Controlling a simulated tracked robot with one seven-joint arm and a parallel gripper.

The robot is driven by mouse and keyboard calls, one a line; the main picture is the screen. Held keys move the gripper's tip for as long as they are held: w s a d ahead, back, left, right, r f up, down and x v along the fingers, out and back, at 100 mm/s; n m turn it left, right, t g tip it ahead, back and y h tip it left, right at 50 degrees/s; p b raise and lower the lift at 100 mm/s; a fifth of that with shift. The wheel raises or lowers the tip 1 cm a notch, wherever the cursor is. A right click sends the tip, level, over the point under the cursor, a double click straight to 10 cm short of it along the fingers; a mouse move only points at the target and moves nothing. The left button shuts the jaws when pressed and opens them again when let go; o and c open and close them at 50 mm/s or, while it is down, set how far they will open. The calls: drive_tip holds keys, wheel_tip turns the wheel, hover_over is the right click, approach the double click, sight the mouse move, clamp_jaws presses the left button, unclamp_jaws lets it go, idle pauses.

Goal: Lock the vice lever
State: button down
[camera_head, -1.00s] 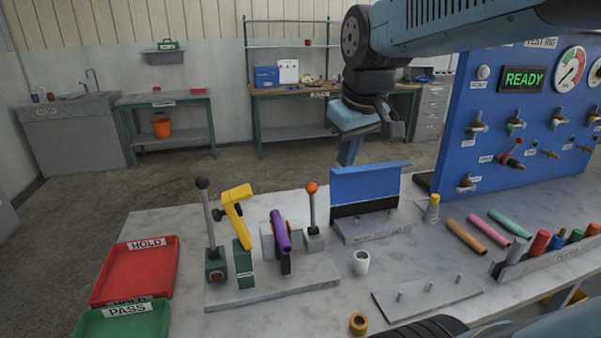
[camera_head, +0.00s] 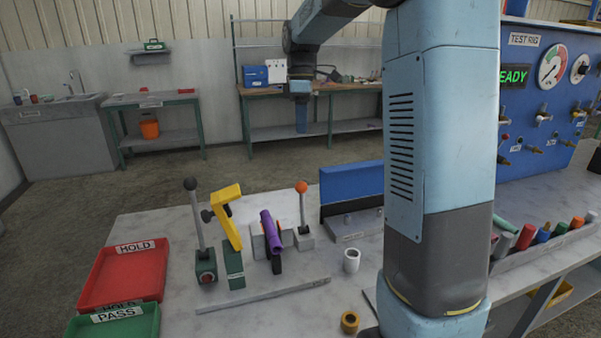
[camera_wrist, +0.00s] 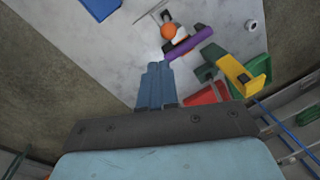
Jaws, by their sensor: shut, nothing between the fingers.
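The vice (camera_head: 286,238) stands on a grey base plate on the bench, with a purple hose (camera_head: 271,230) across it. An upright lever with an orange ball (camera_head: 302,187) stands at its right. Another lever with a black ball (camera_head: 190,184) stands on a green block at the left, also nearly upright. I cannot tell for certain which is the vice lever. My gripper (camera_head: 301,128) is shut and empty, pointing down above and beyond the bench, apart from both levers. In the wrist view the orange ball (camera_wrist: 168,32) and purple hose (camera_wrist: 190,43) lie past my fingertips (camera_wrist: 158,66).
A yellow clamp (camera_head: 227,215) stands between the levers. Red (camera_head: 90,300) and green (camera_head: 80,330) trays are at the left. A blue-backed stand (camera_head: 350,188) and white cup (camera_head: 351,261) are right of the vice. My arm hides part of the bench.

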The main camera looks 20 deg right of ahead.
drive_tip(key=w+f+n+g, duration=0.1)
drive_tip(key=w+f+n, duration=0.2)
drive_tip(key=w, duration=0.3)
drive_tip(key=shift+d+f+g, duration=0.3)
drive_tip(key=shift+d+f, duration=0.1)
drive_tip(key=shift+w, duration=0.1)
drive_tip(key=s+a+f, duration=0.1)
drive_tip(key=s+f, duration=0.5)
drive_tip(key=f, duration=0.4)
drive_tip(key=shift+s+a+f, duration=0.2)
drive_tip(key=shift+s+a, duration=0.05)
drive_tip(key=shift+s, duration=0.1)
